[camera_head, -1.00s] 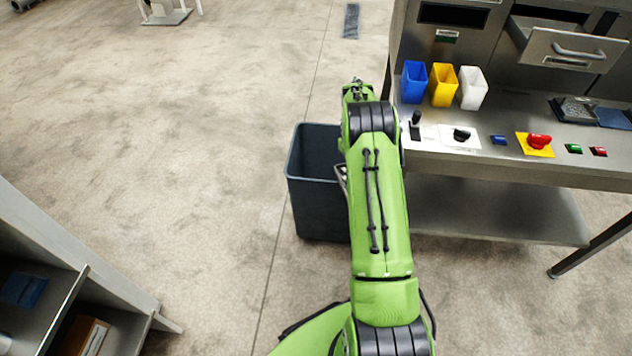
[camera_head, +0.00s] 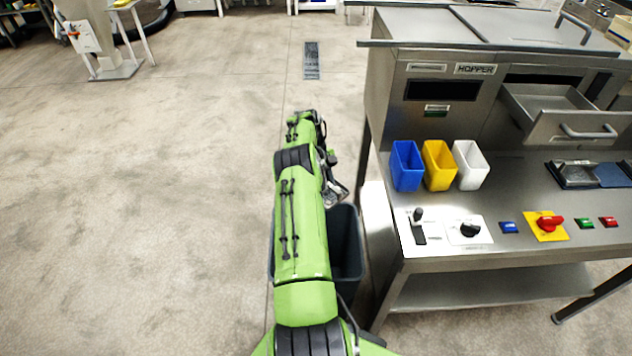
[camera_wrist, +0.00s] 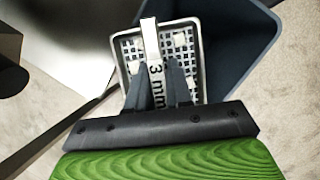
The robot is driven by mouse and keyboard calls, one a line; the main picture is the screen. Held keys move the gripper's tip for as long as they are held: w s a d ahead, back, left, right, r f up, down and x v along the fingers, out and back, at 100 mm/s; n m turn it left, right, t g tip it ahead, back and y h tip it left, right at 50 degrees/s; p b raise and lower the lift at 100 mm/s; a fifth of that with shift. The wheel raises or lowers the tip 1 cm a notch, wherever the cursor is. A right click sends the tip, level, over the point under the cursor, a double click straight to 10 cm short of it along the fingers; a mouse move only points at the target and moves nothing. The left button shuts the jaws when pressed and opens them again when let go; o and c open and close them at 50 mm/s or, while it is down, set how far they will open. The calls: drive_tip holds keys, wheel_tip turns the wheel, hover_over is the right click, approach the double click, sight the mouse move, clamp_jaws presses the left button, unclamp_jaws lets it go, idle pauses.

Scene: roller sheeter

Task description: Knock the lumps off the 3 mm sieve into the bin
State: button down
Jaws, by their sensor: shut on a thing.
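The 3 mm sieve (camera_wrist: 203,62) is a small square tray with a pale rim, a dark mesh and a light handle strip lettered "3 mm". My gripper (camera_wrist: 160,72) is shut on that strip, with the mesh beyond the fingertips. A few pale lumps (camera_wrist: 181,39) seem to lie on the mesh. The dark blue-grey bin (camera_wrist: 240,50) is behind and below the sieve in the wrist view. In the head view the bin (camera_head: 347,250) stands on the floor, partly hidden by my green arm. The sieve (camera_head: 335,193) shows only in part there, near the bin's far rim.
A steel machine bench (camera_head: 470,190) stands close right of the bin. It carries a blue cup (camera_head: 406,166), a yellow cup (camera_head: 439,165), a white cup (camera_head: 469,165) and several switches. An open drawer (camera_head: 560,115) is at the right. The floor left of my arm is clear.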

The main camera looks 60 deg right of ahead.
drive_tip(key=r+p, duration=0.1)
drive_tip(key=r+h+p, duration=0.1)
drive_tip(key=p, duration=0.1)
drive_tip(key=shift+a+r, duration=0.3)
drive_tip(key=a+r+m+g+h+b, duration=0.2)
drive_tip(key=h+b, duration=0.3)
drive_tip(key=h, duration=0.4)
drive_tip(key=a+r+m+g+h+b, duration=0.2)
drive_tip(key=h+b, duration=0.4)
drive_tip(key=h, duration=0.3)
drive_tip(key=shift+a+r+m+g+h, duration=0.3)
drive_tip(key=shift+a+r+m+h, duration=0.1)
drive_tip(key=shift+a+r+m, duration=0.35)
drive_tip(key=shift+w+d+f, duration=0.1)
drive_tip(key=shift+f, duration=0.05)
drive_tip(key=shift+r+p, duration=0.3)
drive_tip(key=shift+r, duration=0.3)
drive_tip(key=shift+f, duration=0.1)
